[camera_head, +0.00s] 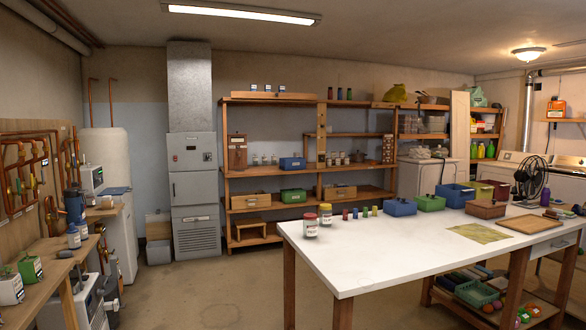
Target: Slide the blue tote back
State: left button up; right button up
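Several blue containers are in view, and I cannot tell which one the task means. A blue tote (292,164) sits on the middle board of the wooden shelf unit. A low blue bin (400,208) stands on the white table, left of a green bin (430,203). A larger blue bin (455,195) stands behind and to the right of the green one. Neither of my grippers is in view.
The wooden shelf unit (323,195) stands against the back wall. A workbench (45,275) is at left. The floor (205,285) between is clear.

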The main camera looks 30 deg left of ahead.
aim_at(288, 163)
jog(key=i+j+u, duration=0.7)
jog(key=i+u, duration=0.2)
jog(key=i+j+u, duration=0.15)
jog(key=i+u, duration=0.55)
jog(key=i, duration=1.7)
jog(key=i+z, duration=0.1)
jog(key=i, duration=0.7)
jog(key=i+z, duration=0.1)
jog(key=i, duration=0.65)
jog(key=i+j, duration=0.15)
jog(key=i, duration=0.65)
jog(key=i+l+z, duration=0.1)
jog(key=i+z, duration=0.75)
jog(key=i+j+z, duration=0.2)
jog(key=i+z, duration=0.2)
jog(key=i+l+z, duration=0.15)
jog(key=i+z, duration=0.9)
jog(key=i+u, duration=0.1)
jog(key=i, duration=0.65)
jog(key=i+l, duration=0.1)
jog(key=i, duration=0.65)
jog(key=i+j+z, duration=0.15)
jog(key=i, duration=1.05)
